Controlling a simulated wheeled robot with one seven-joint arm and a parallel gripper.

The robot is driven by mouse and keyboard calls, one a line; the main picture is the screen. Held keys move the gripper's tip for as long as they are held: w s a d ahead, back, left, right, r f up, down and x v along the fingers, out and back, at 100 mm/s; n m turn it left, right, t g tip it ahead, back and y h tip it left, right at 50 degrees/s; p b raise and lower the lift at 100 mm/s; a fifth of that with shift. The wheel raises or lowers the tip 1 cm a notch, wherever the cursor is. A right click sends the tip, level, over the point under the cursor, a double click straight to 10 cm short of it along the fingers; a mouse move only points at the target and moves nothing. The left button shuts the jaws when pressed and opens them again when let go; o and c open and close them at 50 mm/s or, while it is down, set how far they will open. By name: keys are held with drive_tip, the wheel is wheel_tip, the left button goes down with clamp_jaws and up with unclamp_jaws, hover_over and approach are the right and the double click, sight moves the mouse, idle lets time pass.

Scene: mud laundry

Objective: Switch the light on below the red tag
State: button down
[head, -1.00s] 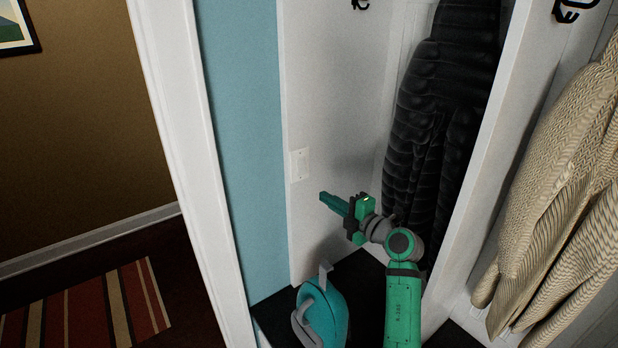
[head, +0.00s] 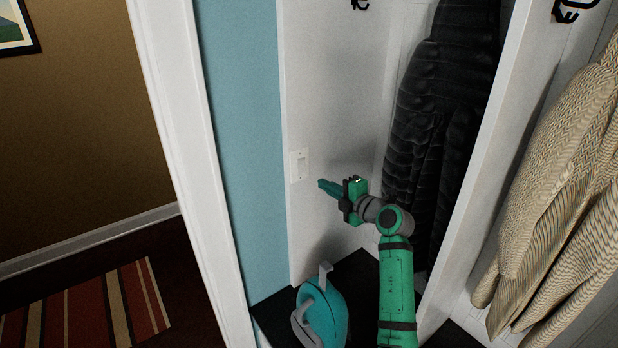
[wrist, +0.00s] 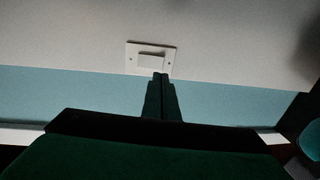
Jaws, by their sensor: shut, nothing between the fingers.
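A white light switch plate (head: 299,165) is on the white side panel of the cubby, near its left edge. In the wrist view the switch plate (wrist: 150,58) lies straight ahead of the fingertips, with a rocker in its middle and a small screw on each side. My gripper (head: 322,185) is shut and empty, a little right of and below the plate in the head view. In the wrist view its fingertips (wrist: 160,77) overlap the plate's lower edge; I cannot tell if they touch it. No red tag shows in either view.
A teal watering-can-like object (head: 325,312) stands below my arm on the dark bench. A black puffer jacket (head: 440,120) hangs behind the arm, and a beige knit garment (head: 560,180) hangs at right. A blue wall strip (head: 240,130) lies left of the panel.

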sight(302, 174)
drive_tip(key=x, duration=0.9)
drive_tip(key=shift+w+a+f, duration=0.1)
drive_tip(key=shift+a, duration=0.1)
idle(0.3)
